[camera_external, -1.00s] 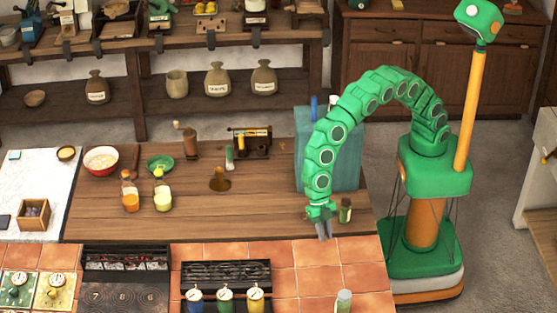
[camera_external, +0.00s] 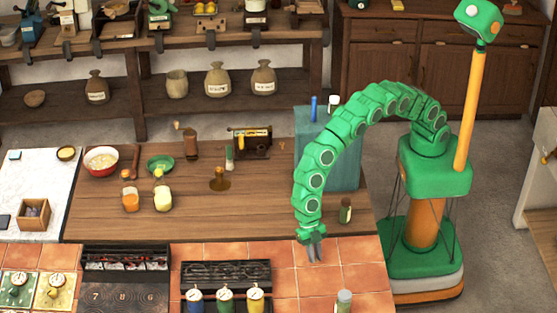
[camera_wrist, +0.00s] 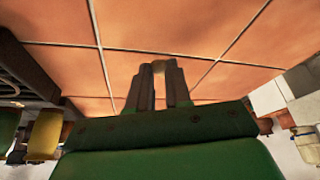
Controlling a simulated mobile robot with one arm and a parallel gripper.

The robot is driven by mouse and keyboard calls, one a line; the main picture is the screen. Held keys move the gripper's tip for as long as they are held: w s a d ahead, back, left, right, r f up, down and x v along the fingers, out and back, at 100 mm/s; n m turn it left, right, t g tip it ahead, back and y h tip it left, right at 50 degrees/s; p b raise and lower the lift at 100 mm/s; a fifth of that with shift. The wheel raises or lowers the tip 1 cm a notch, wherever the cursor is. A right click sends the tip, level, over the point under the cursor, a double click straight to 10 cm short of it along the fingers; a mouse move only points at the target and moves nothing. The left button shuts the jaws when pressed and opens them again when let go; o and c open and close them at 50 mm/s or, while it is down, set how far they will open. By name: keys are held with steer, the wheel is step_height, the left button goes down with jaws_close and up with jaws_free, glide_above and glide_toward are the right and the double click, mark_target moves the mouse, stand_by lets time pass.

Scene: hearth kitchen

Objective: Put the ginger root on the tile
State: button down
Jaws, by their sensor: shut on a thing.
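My gripper (camera_external: 314,256) hangs with its fingers pointing down over the terracotta tile (camera_external: 318,280) at the front of the counter. Tiles (camera_wrist: 190,25) fill the background beyond the fingertips. I cannot tell whether the root touches them.
A black burner rack (camera_external: 226,272) with blue, green and yellow canisters stands left of my gripper. A small dark bottle (camera_external: 345,211) stands on the wood behind right, and a pale-topped jar (camera_external: 344,299) at the front. The tiles between are clear.

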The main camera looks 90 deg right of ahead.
steer(key=shift+f, duration=0.8)
steer(key=shift+f, duration=0.1)
steer(key=c, duration=1.1)
jaws_free()
steer(key=shift+o, duration=0.2)
steer(key=v, duration=1.2)
